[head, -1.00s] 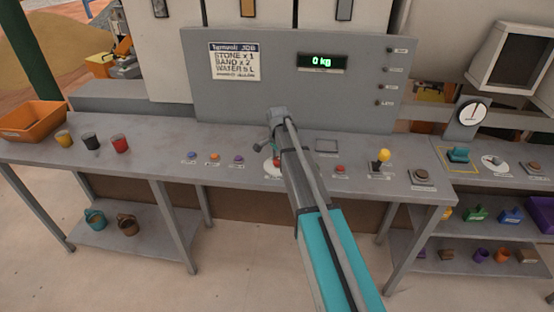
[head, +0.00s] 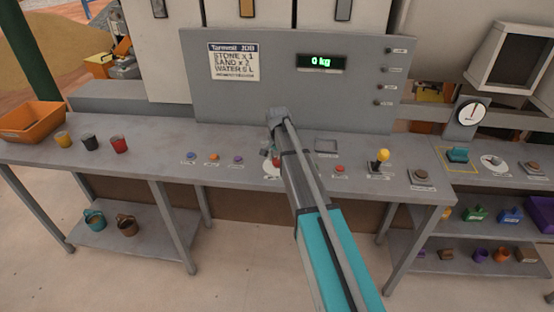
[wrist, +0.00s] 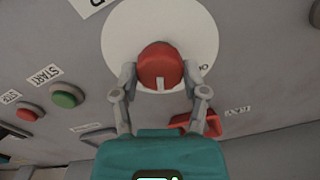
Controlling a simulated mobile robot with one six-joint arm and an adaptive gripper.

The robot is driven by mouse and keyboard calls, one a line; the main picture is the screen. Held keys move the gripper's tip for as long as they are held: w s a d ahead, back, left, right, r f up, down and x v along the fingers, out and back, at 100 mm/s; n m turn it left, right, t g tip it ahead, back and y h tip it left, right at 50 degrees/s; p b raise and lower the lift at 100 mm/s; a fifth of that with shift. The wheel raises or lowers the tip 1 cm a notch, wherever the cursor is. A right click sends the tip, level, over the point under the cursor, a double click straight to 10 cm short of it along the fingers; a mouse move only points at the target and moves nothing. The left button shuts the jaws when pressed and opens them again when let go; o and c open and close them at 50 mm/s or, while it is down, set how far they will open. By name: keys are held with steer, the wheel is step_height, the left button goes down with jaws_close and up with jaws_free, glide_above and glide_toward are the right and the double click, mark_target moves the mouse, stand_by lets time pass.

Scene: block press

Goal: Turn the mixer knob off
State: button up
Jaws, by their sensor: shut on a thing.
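The mixer knob (wrist: 160,66) is a red round knob with a pale pointer mark, on a white dial (wrist: 120,30) in the wrist view. The mark points toward the bottom of that view. My gripper (wrist: 160,82) has one finger on each side of the knob and is shut on it. In the head view my arm hides the knob, and only part of the white dial (head: 269,170) shows beside my gripper (head: 270,160). The dial's lettering is mostly covered or cut off.
A green START button (wrist: 66,96) and a red stop button (wrist: 28,112) sit left of the dial in the wrist view. A red part (wrist: 200,124) lies close to my right finger. In the head view, a yellow-topped lever (head: 382,156) stands right of my arm.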

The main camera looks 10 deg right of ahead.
steer(key=n, duration=0.6)
steer(key=shift+n, duration=0.3)
steer(key=n, duration=0.6)
steer(key=shift+n, duration=0.4)
steer(key=o, duration=1.2)
steer(key=shift+c, duration=0.2)
